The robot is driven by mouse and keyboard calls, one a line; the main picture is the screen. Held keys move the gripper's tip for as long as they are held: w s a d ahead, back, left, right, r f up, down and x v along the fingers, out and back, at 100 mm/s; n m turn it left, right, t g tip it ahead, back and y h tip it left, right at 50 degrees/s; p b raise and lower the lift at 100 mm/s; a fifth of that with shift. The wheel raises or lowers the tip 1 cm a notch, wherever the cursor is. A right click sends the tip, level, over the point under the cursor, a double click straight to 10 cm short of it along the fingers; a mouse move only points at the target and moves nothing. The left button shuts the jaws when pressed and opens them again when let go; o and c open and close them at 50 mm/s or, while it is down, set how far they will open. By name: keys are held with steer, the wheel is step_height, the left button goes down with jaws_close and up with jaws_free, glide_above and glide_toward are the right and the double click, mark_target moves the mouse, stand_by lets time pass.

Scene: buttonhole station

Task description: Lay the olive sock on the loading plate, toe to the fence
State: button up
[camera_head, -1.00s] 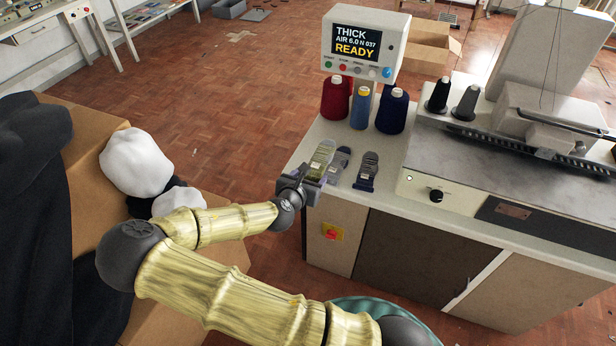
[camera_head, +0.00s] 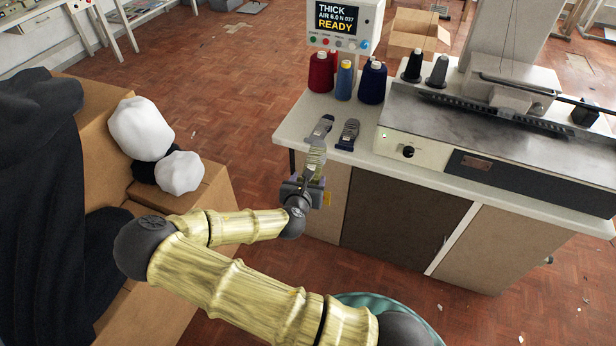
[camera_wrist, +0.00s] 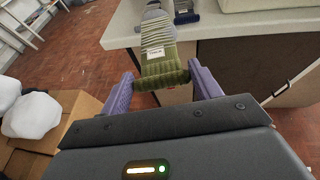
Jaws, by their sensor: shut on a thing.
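The olive sock (camera_head: 315,156) is ribbed, with a small white label, and shows large in the wrist view (camera_wrist: 158,50). My gripper (camera_head: 308,182) is shut on its near end, with a purple finger on each side. The gripper is just in front of the worktable's left front corner, and the sock points away from it toward the tabletop. Whether its far end touches the table or the grey sock (camera_head: 323,127) behind it, I cannot tell. A grey metal plate (camera_head: 460,125) on the machine, possibly the loading plate, has a dark toothed strip (camera_head: 480,118) along it.
A dark sock (camera_head: 348,133) lies on the worktable (camera_head: 290,128). Red, blue and navy thread cones (camera_head: 371,84) stand behind, under a display reading READY (camera_head: 337,20). Cardboard boxes (camera_head: 205,205) with white bundles (camera_head: 140,128) stand at left. Open floor lies between.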

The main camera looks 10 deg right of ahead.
steer(key=s+f+n+t+y, duration=0.1)
steer(key=s+f+n+y, duration=0.4)
steer(key=f, duration=0.6)
steer(key=shift+s+f+y, duration=0.3)
steer(key=shift+s+y, duration=0.3)
steer(key=shift+s, duration=0.6)
